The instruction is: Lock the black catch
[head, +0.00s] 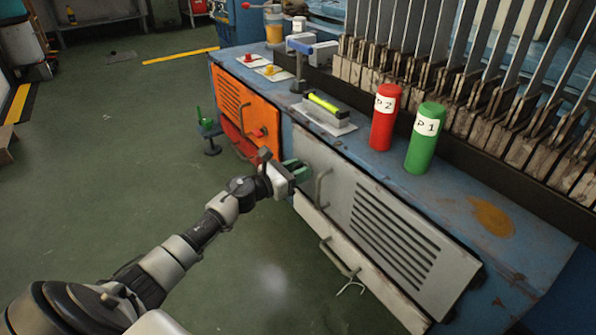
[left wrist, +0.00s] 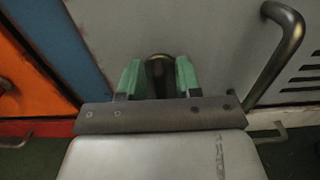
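My left gripper (head: 300,170) is at the upper left part of the grey cabinet door (head: 385,225), left of its bar handle (head: 323,188). In the left wrist view, its green fingers (left wrist: 160,78) stand apart in front of the door. A dark, rounded piece that looks like the black catch (left wrist: 160,72) is between them, very close to both. I cannot tell whether the fingers press on it. The gripper hides the catch in the head view. My right gripper is not in view.
An orange door (head: 247,108) is on the left. A lower grey panel with a handle (head: 340,260) slants out below the door. The green floor at left is mostly clear.

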